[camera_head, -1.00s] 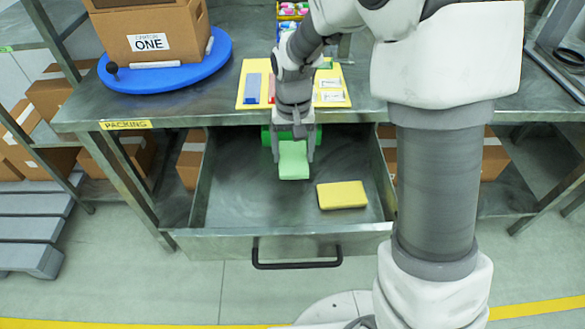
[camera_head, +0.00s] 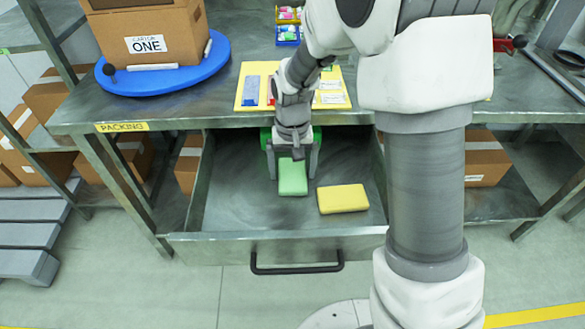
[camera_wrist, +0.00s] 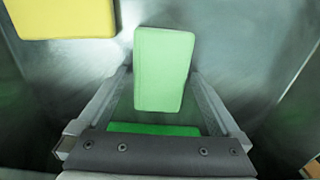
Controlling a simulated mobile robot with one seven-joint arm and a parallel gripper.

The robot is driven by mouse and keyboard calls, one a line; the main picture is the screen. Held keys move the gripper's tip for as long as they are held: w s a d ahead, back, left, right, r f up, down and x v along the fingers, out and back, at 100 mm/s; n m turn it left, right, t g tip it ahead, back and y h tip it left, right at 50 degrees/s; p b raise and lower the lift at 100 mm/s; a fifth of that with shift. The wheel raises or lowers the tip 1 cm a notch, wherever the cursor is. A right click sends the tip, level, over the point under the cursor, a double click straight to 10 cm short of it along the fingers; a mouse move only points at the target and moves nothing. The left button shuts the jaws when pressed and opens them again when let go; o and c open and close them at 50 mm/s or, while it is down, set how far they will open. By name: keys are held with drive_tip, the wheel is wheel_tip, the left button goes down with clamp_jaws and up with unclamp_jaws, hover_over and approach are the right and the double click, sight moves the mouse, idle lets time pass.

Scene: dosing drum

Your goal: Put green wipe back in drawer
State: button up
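The light green wipe (camera_head: 292,178) lies in the open drawer (camera_head: 235,246), left of the yellow sponge-like block (camera_head: 343,198). My gripper (camera_head: 293,174) points down into the drawer over the wipe's rear end. In the wrist view the wipe (camera_wrist: 163,70) shows between the two spread fingers of my gripper (camera_wrist: 162,78), with gaps at its sides, so the gripper is open. The yellow block (camera_wrist: 65,15) also shows at top left there. A darker green thing (camera_wrist: 150,130) is partly hidden behind my gripper.
The bench top (camera_head: 75,118) overhangs the drawer's rear. On it are a blue turntable (camera_head: 165,80) with a carton (camera_head: 150,35), and a yellow mat (camera_head: 333,108) with small items. The drawer's left and front floor is clear.

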sight(292, 173)
drive_tip(key=shift+r, duration=0.1)
wheel_tip(292, 173, up, 12)
drive_tip(key=p, duration=0.4)
drive_tip(key=s+d+r+t, duration=0.2)
drive_tip(key=s+d+r, duration=0.3)
drive_tip(key=s, duration=0.4)
drive_tip(key=s+d+r+t, duration=0.3)
drive_tip(key=s+d+r, duration=0.2)
drive_tip(key=s+r, duration=0.3)
drive_tip(key=shift+s+t, duration=0.3)
drive_tip(key=shift+s, duration=0.9)
drive_tip(key=shift+d+r, duration=0.1)
